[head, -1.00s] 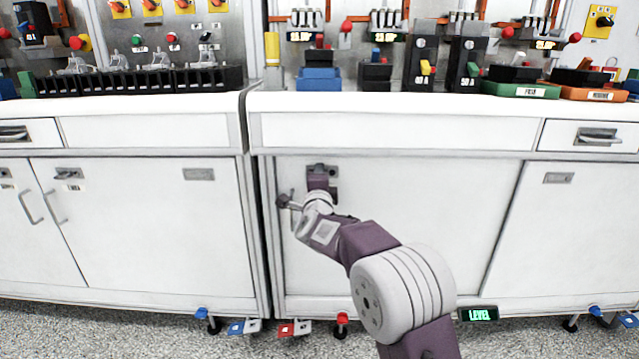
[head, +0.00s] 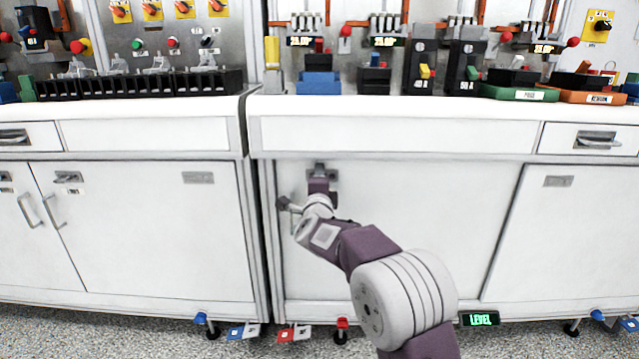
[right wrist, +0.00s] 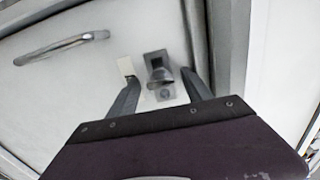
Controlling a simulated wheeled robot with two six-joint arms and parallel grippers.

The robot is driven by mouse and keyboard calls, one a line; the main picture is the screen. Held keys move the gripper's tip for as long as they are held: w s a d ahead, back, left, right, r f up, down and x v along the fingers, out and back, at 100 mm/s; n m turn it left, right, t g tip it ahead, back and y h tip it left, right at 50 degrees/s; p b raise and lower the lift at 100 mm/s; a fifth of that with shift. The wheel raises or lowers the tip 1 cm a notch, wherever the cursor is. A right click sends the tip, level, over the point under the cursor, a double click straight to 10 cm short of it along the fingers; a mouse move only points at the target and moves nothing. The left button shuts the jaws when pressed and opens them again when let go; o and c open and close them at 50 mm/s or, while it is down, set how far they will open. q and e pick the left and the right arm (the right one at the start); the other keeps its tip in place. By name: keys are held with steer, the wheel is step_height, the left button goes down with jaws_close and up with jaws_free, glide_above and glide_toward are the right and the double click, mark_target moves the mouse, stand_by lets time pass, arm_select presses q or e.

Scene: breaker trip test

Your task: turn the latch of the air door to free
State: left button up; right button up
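The air door (head: 420,230) is a white cabinet door under the bench. Its grey latch (right wrist: 158,68) shows in the right wrist view, with a knob standing out from a small plate. In the head view the latch plate (head: 316,169) is mostly hidden behind my right gripper (head: 318,184). In the right wrist view my right gripper (right wrist: 160,82) is open, one finger on each side of the latch knob. I see gaps between fingers and knob. The latch's exact turn is hard to tell. My left gripper is not in view.
A bar handle (right wrist: 62,47) and a pale label (right wrist: 127,68) are on the door near the latch. The bench top (head: 400,105) above carries breakers and coloured blocks. A neighbouring cabinet (head: 140,230) stands left. Small coloured feet and tags lie along the floor.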

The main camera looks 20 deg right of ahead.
steer(key=shift+s, duration=0.1)
steer(key=p+v, duration=0.2)
steer(key=v, duration=0.7)
steer(key=shift+p, duration=0.3)
